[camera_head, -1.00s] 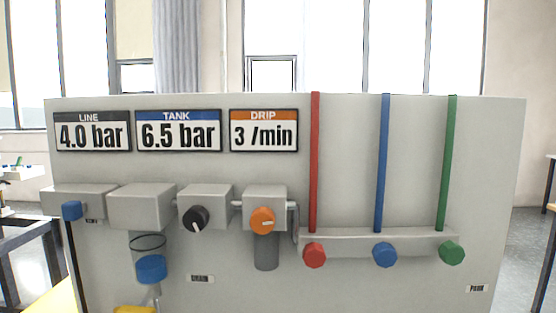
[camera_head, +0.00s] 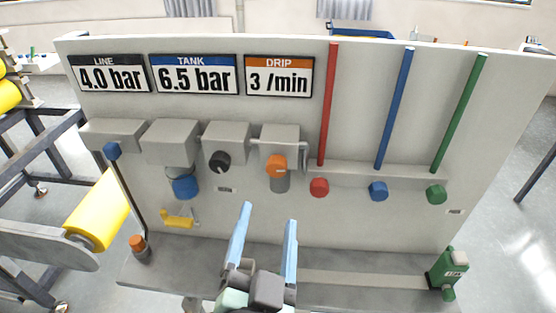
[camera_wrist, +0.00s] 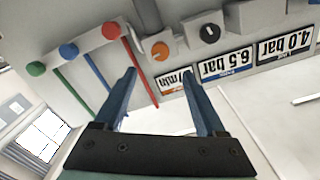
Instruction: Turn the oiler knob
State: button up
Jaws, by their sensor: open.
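The orange knob (camera_head: 276,166) sits on the front of a grey block under the DRIP display (camera_head: 279,76), which reads 3 /min. A dark cylinder (camera_head: 280,183) hangs below that block. In the wrist view the orange knob (camera_wrist: 160,51) shows upside down, beyond and between my fingers. My gripper (camera_head: 269,213) is open and empty, its two blue fingers pointing up toward the panel, below the orange knob in the head view. The wrist view also shows my open gripper (camera_wrist: 158,72). The fingers appear apart from the knob.
A black knob (camera_head: 220,161) is left of the orange one; red (camera_head: 319,187), blue (camera_head: 378,191) and green (camera_head: 437,194) knobs are right. A grey ledge (camera_head: 350,283) runs below the panel, with a green device (camera_head: 449,272) at its right end.

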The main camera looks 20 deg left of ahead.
aim_at(276, 170)
jog(key=p+x, duration=0.3)
jog(key=x, duration=0.7)
jog(key=shift+r+p, duration=0.1)
jog(key=shift+p, duration=0.2)
jog(key=shift+x, duration=0.8)
grip_shut()
